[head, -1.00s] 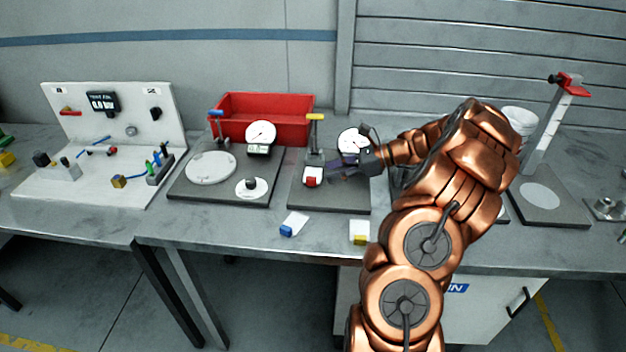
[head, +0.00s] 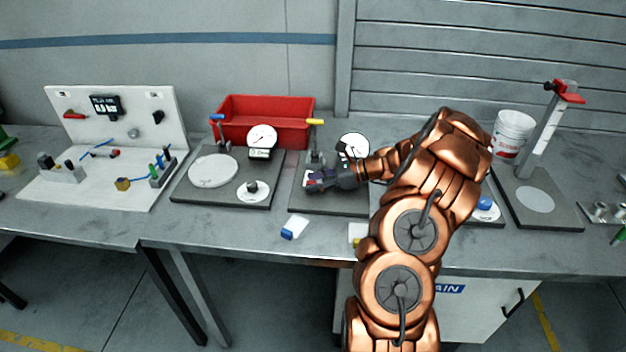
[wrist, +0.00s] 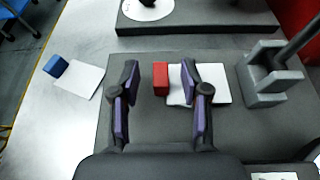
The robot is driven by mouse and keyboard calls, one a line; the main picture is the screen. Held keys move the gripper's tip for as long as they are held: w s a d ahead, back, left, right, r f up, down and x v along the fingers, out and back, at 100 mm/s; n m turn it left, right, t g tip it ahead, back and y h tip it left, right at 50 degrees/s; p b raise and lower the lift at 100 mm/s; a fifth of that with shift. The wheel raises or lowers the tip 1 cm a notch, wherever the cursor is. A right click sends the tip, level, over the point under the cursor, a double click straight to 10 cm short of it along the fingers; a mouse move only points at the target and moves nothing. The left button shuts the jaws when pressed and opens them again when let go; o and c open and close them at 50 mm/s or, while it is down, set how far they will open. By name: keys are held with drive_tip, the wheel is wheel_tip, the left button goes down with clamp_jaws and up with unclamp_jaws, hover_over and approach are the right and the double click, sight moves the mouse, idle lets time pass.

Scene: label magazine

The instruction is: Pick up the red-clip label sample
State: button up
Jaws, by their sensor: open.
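The red-clip label sample shows in the wrist view as a red clip (wrist: 161,79) on a white label (wrist: 212,84), lying flat on a dark grey base plate (wrist: 150,137). My gripper (wrist: 160,82) is open, with its two purple-lined fingers on either side of the red clip and a gap to each. The right finger covers part of the white label. In the head view my gripper (head: 320,182) is over the middle plate and hides most of the sample. I cannot tell the exact height of the fingers above it.
A blue-clip label (head: 294,228) lies on the bench left of my arm. A yellow-clip label (head: 354,234) is partly hidden by my arm. A grey clamp stand (wrist: 268,75) rises right of the sample. A red bin (head: 265,122) stands behind.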

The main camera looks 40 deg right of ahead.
clamp_jaws()
idle(0.3)
